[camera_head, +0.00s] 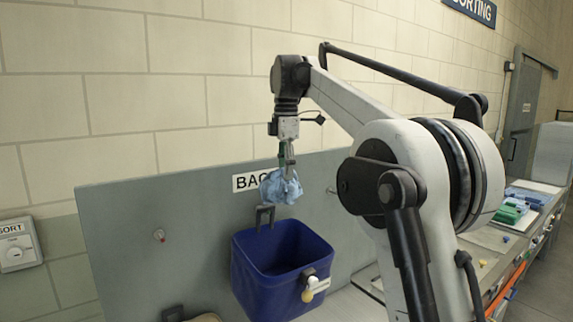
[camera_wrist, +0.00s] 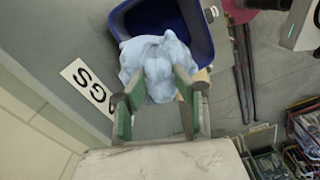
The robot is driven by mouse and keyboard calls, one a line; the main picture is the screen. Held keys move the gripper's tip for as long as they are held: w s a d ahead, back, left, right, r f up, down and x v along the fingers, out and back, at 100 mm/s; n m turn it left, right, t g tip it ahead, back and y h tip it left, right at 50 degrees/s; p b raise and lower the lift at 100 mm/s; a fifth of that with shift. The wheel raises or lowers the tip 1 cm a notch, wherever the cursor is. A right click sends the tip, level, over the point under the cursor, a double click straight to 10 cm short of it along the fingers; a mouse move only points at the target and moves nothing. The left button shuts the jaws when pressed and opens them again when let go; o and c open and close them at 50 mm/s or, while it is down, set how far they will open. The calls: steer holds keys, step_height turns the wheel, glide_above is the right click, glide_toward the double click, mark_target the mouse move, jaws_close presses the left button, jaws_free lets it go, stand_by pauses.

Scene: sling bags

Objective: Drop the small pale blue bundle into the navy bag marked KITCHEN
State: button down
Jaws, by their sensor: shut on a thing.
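The pale blue bundle (camera_head: 281,187) is crumpled cloth, held in the air above the back rim of the navy bag (camera_head: 283,275). My gripper (camera_head: 286,163) points down and is shut on the bundle. In the wrist view, the bundle (camera_wrist: 152,52) sits between the green-padded fingers of my gripper (camera_wrist: 158,88) and covers part of the bag's opening (camera_wrist: 197,42). The bag hangs open against a grey panel and looks empty where I can see inside. A pale tag hangs on its front; no KITCHEN lettering is readable.
A grey upright panel (camera_head: 140,225) carries a BAGS sign (camera_head: 246,181), partly hidden by the bundle. An empty peg (camera_head: 159,235) sits left of the bag. At right, a bench holds green and blue items (camera_head: 513,210). The wrist view shows crates (camera_wrist: 302,125) at lower right.

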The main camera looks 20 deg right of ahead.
steer(key=shift+f+b, duration=0.3)
steer(key=shift+f, duration=0.35)
steer(key=c, duration=1.3)
jaws_free()
steer(key=shift+c, duration=0.2)
steer(key=shift+r, duration=0.1)
steer(key=shift+r, duration=3.65)
